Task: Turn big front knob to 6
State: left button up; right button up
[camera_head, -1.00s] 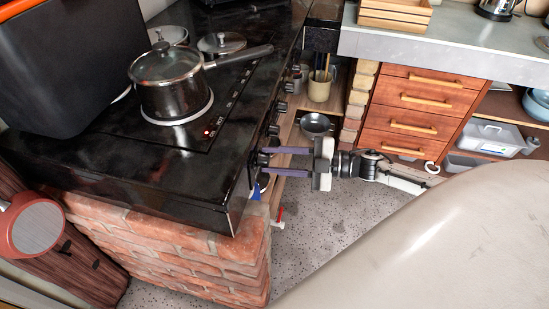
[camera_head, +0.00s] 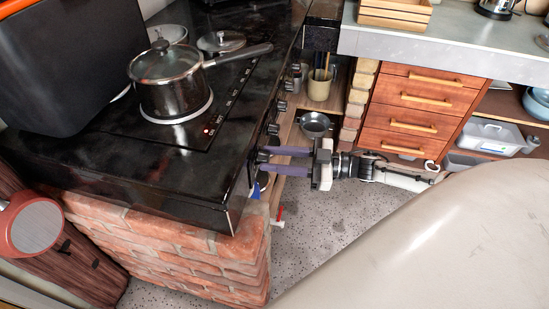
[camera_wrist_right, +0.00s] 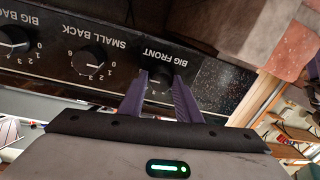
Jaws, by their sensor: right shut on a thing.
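The cooker's front panel shows upside down in the right wrist view, with a dark knob (camera_wrist_right: 160,84) under the label BIG FRONT. My right gripper (camera_wrist_right: 160,92) has its purple fingers on either side of this knob and is shut on it. The fingers hide the knob's pointer and scale, so I cannot tell its number. In the head view, my right gripper (camera_head: 260,161) reaches from the right to the nearest knob on the panel. My left gripper is not in view.
The SMALL BACK knob (camera_wrist_right: 89,60) and the BIG BACK knob (camera_wrist_right: 14,40) sit beside it. A lidded pot (camera_head: 172,96) stands on the black hob (camera_head: 110,170), near a small red light. The brick plinth (camera_head: 190,255) is below. Wooden drawers (camera_head: 420,105) stand behind my right arm.

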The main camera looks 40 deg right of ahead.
dwell(0.5)
jog(key=o, duration=1.1)
jog(key=shift+c, duration=0.2)
jog(key=shift+s+d, duration=0.1)
jog(key=b+v, duration=0.1)
jog(key=v, duration=0.9)
